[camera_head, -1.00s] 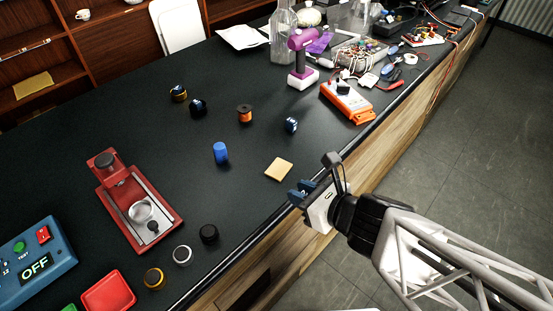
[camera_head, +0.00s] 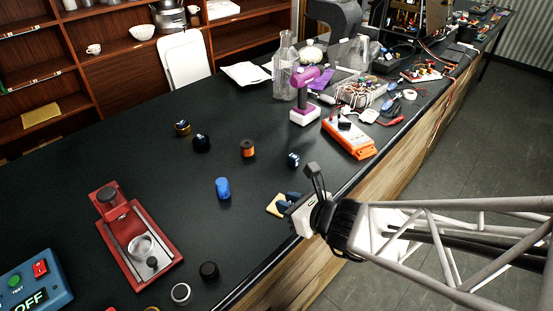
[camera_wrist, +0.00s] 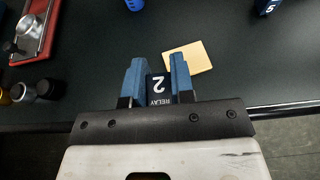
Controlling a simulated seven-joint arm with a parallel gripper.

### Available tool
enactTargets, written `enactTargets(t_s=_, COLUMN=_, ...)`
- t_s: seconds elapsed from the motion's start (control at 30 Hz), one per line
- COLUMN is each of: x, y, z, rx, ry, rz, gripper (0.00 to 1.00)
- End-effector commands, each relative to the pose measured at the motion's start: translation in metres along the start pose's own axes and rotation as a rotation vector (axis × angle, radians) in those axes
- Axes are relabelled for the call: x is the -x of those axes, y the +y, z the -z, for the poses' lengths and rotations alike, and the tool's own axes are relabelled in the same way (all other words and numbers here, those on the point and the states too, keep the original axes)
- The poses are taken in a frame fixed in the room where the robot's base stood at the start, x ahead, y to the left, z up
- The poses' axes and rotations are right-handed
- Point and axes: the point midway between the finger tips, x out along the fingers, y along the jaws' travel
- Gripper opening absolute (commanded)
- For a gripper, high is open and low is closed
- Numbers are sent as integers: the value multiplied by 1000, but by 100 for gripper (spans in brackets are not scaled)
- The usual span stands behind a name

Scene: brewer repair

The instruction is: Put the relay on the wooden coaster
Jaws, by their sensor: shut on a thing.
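My gripper (camera_wrist: 158,82) is shut on a dark relay (camera_wrist: 160,88), marked "2" and "RELAY", held between its two blue fingers. In the head view my gripper (camera_head: 287,202) is at the front edge of the bench, right beside the coaster; the relay is hard to make out there. The wooden coaster (camera_wrist: 187,57) is a pale, flat square on the black bench. In the wrist view it lies just beyond and right of the relay, partly covered by the right finger. In the head view the fingers hide part of the coaster (camera_head: 272,209).
A blue cylinder (camera_head: 222,188) stands left of the coaster. A dark block (camera_head: 293,160) is behind it, and an orange-black spool (camera_head: 247,148) is farther left. The red brewer (camera_head: 140,240) and a black knob (camera_head: 208,270) are at the left front.

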Motion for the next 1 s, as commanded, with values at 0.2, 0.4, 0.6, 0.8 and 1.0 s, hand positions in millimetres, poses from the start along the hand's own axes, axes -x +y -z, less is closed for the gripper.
enactTargets(t_s=0.2, x=-31, y=-16, z=-9, rx=0, ry=1, rz=-1, gripper=0)
enactTargets(t_s=0.4, x=-53, y=-26, z=-15, rx=0, ry=1, rz=-1, gripper=0)
enactTargets(t_s=0.6, x=-62, y=-31, z=-18, rx=1, ry=0, rz=0, gripper=0)
enactTargets(t_s=0.8, x=-62, y=-32, z=-19, rx=0, ry=0, rz=0, gripper=0)
enactTargets(t_s=1.0, x=-63, y=-32, z=-16, rx=-1, ry=0, rz=0, gripper=0)
